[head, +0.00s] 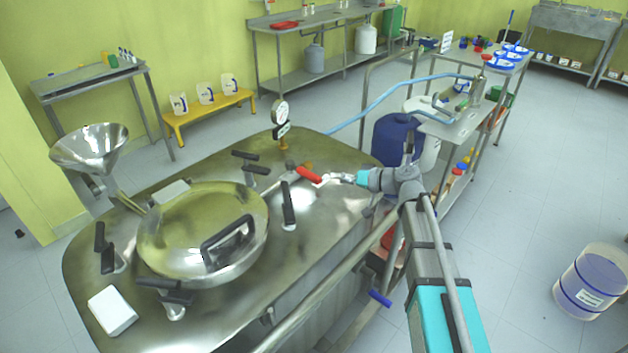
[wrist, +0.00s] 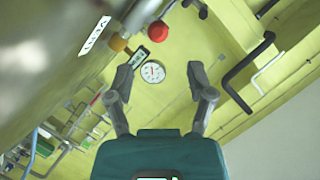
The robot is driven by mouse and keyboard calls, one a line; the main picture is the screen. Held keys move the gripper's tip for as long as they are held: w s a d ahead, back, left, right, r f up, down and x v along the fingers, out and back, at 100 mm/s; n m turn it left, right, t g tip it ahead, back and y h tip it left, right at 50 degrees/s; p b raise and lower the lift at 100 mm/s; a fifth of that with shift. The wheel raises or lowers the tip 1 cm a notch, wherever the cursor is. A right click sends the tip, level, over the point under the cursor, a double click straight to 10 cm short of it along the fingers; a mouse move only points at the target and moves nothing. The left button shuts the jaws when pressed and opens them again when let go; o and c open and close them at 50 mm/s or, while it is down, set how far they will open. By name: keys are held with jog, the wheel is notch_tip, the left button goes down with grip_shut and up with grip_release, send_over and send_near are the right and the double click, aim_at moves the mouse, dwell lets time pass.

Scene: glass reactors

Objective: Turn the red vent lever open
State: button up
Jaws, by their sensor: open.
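The red vent lever (head: 309,174) is on top of the steel reactor (head: 330,215), to the right of the round lid. Its red grip slants down to the right in the head view. My gripper (head: 326,179) is just right of the lever's end, fingers pointing left toward it. In the wrist view my gripper (wrist: 160,82) is open with nothing between its fingers. Whether a finger touches the lever cannot be told.
A pressure gauge (head: 280,111) stands behind the lever; it also shows in the wrist view (wrist: 152,71). The domed lid (head: 190,225) and black clamp handles (head: 288,205) are close on the left. A cart (head: 455,125) with a blue hose stands right.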

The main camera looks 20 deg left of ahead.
aim_at(310, 176)
jog(key=b+x, duration=0.2)
jog(key=x, duration=0.7)
jog(key=shift+a+f, duration=0.15)
jog(key=shift+a, duration=0.15)
grip_shut()
jog(key=shift+w+d, duration=0.15)
jog(key=shift+d, duration=0.4)
jog(key=shift+a, duration=0.7)
